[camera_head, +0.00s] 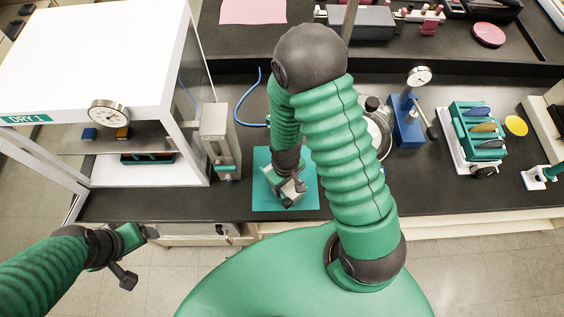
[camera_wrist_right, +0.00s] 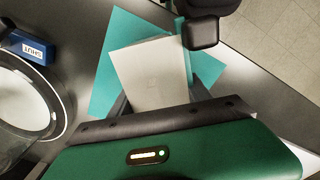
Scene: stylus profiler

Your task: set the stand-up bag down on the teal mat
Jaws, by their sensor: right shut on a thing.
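The stand-up bag is a pale grey pouch with a flat face (camera_wrist_right: 152,72) in the right wrist view; a teal strip shows along its right side. In the head view only a small pale part of it may show under the wrist. My right gripper (camera_head: 289,188) is shut on the bag, over the teal mat (camera_head: 262,202). The mat also shows around the bag in the wrist view (camera_wrist_right: 112,38). I cannot tell whether the bag's base touches the mat. My left gripper (camera_head: 138,236) hangs off the bench's front edge at the left, apart from everything; its jaw opening is unclear.
A white dry cabinet (camera_head: 120,50) with a dial stands left of the mat, with a grey purge unit (camera_head: 216,140) beside it. A blue dial stand (camera_head: 407,120) and a teal rack (camera_head: 478,130) are to the right. The dark bench is bare in front of them.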

